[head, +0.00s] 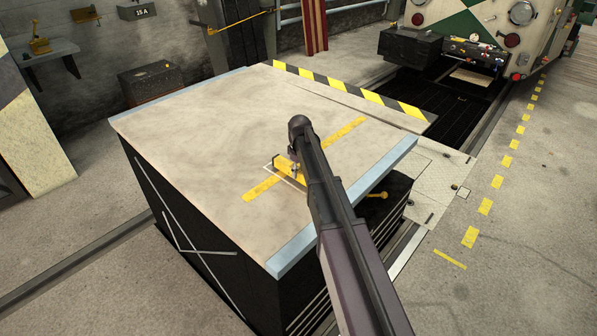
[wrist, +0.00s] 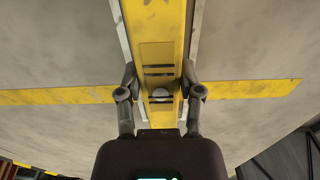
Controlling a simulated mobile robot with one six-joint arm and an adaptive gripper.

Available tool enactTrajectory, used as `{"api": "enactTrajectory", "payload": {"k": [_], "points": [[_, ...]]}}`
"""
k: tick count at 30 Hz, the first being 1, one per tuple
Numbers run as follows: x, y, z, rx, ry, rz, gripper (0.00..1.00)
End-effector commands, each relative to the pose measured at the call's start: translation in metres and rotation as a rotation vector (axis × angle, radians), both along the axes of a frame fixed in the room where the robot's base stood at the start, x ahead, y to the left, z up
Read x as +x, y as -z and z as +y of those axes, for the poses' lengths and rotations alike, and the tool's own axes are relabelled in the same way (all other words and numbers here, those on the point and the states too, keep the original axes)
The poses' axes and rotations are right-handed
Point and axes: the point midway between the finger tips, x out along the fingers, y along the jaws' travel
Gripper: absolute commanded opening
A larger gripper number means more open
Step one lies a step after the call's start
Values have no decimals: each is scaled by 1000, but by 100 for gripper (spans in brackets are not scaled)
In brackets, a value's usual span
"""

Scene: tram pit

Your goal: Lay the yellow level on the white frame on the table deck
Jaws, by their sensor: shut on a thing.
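The yellow level (head: 287,164) is over the table deck, largely hidden in the head view by my arm. In the wrist view the level (wrist: 160,32) runs up the picture between the two fingers of my gripper (wrist: 160,76), which is shut on its sides. The white frame (head: 272,173) is a thin outline on the deck (head: 205,135). Its lines show along both sides of the level in the wrist view (wrist: 121,28), roughly parallel to it. I cannot tell whether the level touches the deck or is slightly above it.
A yellow stripe (head: 348,130) on the deck crosses under the level. The deck is otherwise bare, with pale blue edge strips (head: 340,215). A black and yellow hazard strip (head: 350,90) lies along the far side. A dark pit (head: 440,100) and the tram (head: 490,25) are beyond.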

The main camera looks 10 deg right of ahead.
Motion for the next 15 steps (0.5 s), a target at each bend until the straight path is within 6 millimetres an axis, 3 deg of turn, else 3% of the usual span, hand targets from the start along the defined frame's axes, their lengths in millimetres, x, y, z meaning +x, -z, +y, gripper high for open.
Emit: {"api": "enactTrajectory", "payload": {"k": [15], "points": [[0, 7, 1, 0, -1, 0, 0]]}}
